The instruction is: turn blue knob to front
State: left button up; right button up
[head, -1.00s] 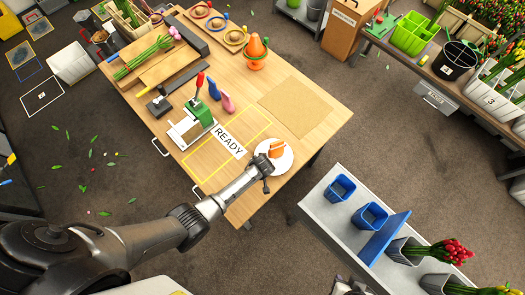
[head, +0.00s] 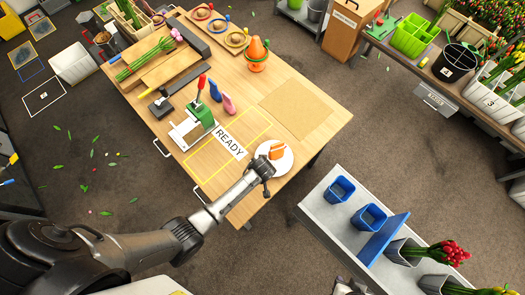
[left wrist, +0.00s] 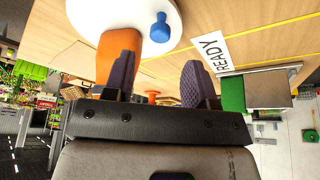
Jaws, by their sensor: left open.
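A round white plate (head: 287,162) sits at the table's right front corner, with an orange block (head: 277,151) on it. In the left wrist view, the blue knob (left wrist: 160,27) stands on the white plate (left wrist: 172,8), beside the orange block (left wrist: 108,55). The knob cannot be made out in the head view. My left gripper (head: 262,167) is at the plate's near left side. In the left wrist view its two dark fingers (left wrist: 158,82) are apart; one overlaps the orange block, and the knob appears beyond the gap. A piece of my right gripper (head: 346,288) shows at the bottom edge.
A READY label (head: 229,142) lies left of the plate, near a green press (head: 199,117) with a red handle. A bare brown mat (head: 293,108) lies behind the plate. A grey bench with blue cups (head: 340,189) stands to the right.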

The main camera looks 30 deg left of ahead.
pick_arm(q)
jog(key=v, duration=0.7)
jog(key=shift+s+r, duration=0.2)
jog(key=shift+r, duration=0.15)
dwell(0.4)
